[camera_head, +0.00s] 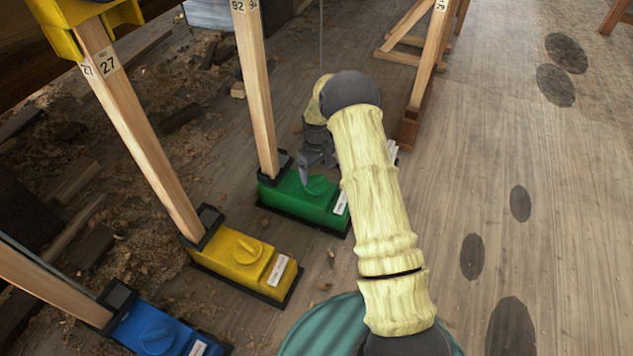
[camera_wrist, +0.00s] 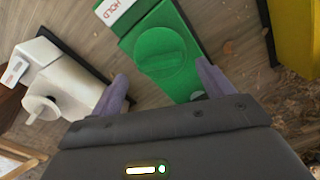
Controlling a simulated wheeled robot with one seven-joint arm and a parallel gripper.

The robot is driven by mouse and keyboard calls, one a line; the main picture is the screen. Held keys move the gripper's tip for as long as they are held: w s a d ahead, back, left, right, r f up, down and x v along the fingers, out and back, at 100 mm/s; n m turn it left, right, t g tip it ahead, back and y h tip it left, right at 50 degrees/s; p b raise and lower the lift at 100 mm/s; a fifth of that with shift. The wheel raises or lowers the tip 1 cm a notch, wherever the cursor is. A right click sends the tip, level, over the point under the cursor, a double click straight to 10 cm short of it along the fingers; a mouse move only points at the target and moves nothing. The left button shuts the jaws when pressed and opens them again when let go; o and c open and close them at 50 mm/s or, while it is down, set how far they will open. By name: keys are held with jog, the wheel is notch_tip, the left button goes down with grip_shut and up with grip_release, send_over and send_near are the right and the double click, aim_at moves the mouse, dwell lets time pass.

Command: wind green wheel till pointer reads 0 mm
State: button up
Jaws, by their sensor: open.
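The green wheel (camera_wrist: 162,58) is a round knob with a raised grip bar, on top of a green box (camera_head: 325,207) on the floor. In the head view the wheel (camera_head: 318,185) is partly hidden by my gripper. My gripper (camera_head: 309,172) is above the green box. In the wrist view its fingers (camera_wrist: 162,85) are spread, one to each side of the wheel's near edge, with nothing between them that I can see held. A white label (camera_wrist: 117,8) reading HOLD is on the box. No pointer or millimetre scale can be read in either view.
A yellow box (camera_head: 245,262) and a blue box (camera_head: 160,332) stand nearer at left, each under a wooden prop. A wooden prop (camera_head: 255,85) rises behind the green box. A white box with a knob (camera_wrist: 58,88) is beside it. Open plank floor (camera_head: 520,150) lies right.

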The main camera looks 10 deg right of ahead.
aim_at(317, 178)
notch_tip(317, 178, down, 3)
jog(key=shift+f+b, duration=0.15)
jog(key=shift+b, duration=0.55)
jog(key=shift+c, duration=0.2)
jog(key=c, duration=1)
jog(key=shift+o, duration=0.2)
jog(key=shift+r+m+p, duration=0.2)
jog(key=shift+m+p, duration=0.2)
jog(key=shift+p, duration=0.45)
